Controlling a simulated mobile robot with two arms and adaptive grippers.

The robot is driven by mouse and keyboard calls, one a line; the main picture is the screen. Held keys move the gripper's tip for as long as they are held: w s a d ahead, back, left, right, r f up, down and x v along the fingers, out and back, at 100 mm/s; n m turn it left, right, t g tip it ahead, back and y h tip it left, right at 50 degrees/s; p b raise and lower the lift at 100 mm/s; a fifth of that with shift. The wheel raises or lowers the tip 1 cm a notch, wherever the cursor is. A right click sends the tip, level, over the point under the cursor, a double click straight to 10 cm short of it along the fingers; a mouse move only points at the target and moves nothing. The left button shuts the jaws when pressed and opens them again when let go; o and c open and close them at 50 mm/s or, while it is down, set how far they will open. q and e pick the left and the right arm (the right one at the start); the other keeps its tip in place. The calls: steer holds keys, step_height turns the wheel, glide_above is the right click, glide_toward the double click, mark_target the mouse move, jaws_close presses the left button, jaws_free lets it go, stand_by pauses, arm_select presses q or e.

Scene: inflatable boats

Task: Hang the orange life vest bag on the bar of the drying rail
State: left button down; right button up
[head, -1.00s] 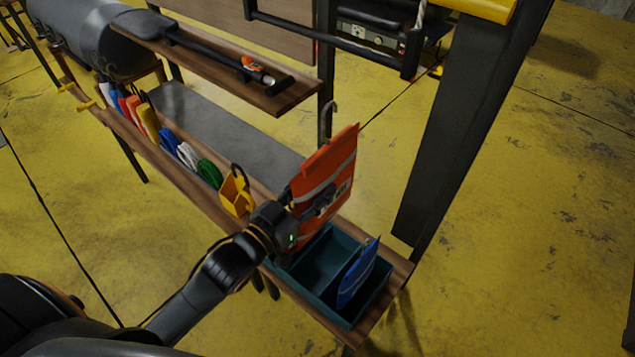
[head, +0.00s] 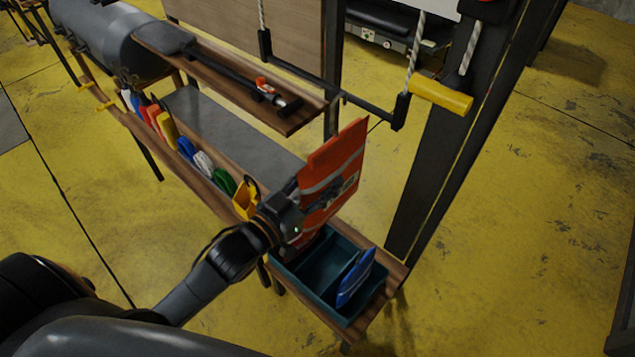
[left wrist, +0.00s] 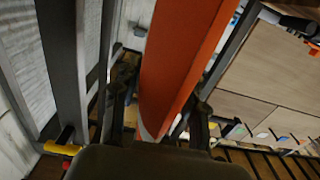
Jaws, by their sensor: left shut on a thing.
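The orange life vest bag (head: 335,165) hangs upright above the teal bin, with grey stripes and a dark print on its face. My left gripper (head: 293,212) is shut on its near side edge. In the left wrist view the orange bag (left wrist: 178,65) stands between the two fingers (left wrist: 160,115). The dark bar of the drying rail (head: 362,106) hangs on ropes just above and behind the bag. My right gripper is out of view.
A teal bin (head: 300,280) with a blue bag (head: 355,278) stands on the shelf's near end. Several coloured items line the shelf to the left. A yellow handle (head: 440,97) is at the bar's right end, beside a dark post (head: 425,190).

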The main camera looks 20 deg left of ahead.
mark_target(340, 174)
arm_select(q)
steer(key=shift+b+x, duration=0.9)
steer(key=shift+x, duration=2.2)
steer(key=shift+f+b, duration=0.75)
steer(key=shift+f, duration=0.75)
steer(key=shift+w, duration=0.1)
steer(key=c, duration=0.7)
jaws_free()
steer(key=shift+c, duration=0.2)
steer(key=shift+o, duration=0.4)
steer(key=shift+f, duration=0.15)
steer(key=v, duration=1.2)
